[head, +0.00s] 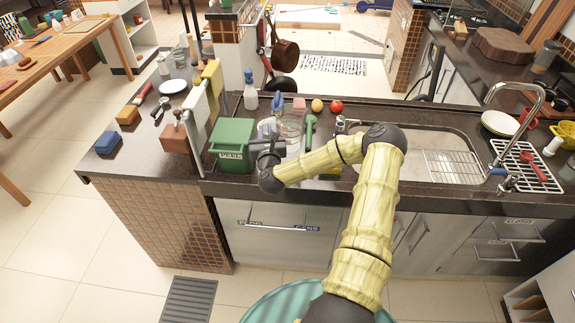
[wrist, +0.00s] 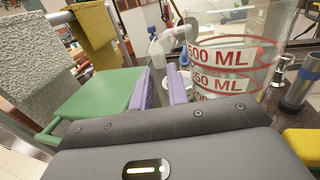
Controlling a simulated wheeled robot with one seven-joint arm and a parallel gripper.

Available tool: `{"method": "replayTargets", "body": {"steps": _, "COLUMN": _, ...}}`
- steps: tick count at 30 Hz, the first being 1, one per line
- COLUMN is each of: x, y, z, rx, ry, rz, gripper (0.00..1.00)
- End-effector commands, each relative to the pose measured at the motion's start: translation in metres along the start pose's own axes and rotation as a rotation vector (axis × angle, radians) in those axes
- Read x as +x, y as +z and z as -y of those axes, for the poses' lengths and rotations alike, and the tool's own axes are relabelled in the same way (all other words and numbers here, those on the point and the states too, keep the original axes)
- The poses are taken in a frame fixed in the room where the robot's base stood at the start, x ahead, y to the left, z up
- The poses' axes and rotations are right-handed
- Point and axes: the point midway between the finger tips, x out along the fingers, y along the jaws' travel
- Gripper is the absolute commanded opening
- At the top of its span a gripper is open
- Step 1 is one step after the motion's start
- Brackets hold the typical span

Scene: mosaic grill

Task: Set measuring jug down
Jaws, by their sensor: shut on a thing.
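The measuring jug (head: 290,127) is clear and stands out faintly above the dark counter, just beyond my gripper (head: 272,142).
A green bin (head: 232,140) stands close left of my gripper. A green-handled tool (head: 310,130), a lemon (head: 317,105) and a tomato (head: 336,106) are close right and behind. The sink (head: 420,145) is further right. Towels (head: 212,78) hang on a rack at left.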

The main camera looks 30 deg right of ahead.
Motion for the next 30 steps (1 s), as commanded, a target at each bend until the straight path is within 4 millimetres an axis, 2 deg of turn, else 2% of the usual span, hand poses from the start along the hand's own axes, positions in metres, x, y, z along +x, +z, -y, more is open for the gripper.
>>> {"method": "replayTargets", "body": {"steps": 5, "x": 0.000, "y": -0.006, "z": 0.000, "rx": 0.000, "ry": 0.000, "rz": 0.000, "gripper": 0.00}}
{"method": "replayTargets", "body": {"steps": 15, "x": 0.000, "y": -0.058, "z": -0.001, "rx": -0.001, "ry": 0.000, "rz": 0.000, "gripper": 0.00}}
{"method": "replayTargets", "body": {"steps": 26, "x": 0.000, "y": -0.064, "z": 0.000, "rx": 0.000, "ry": -0.001, "rz": 0.001, "gripper": 0.00}}
{"method": "replayTargets", "body": {"steps": 30, "x": 0.000, "y": -0.079, "z": 0.000, "rx": -0.002, "ry": -0.001, "rz": -0.001, "gripper": 0.00}}
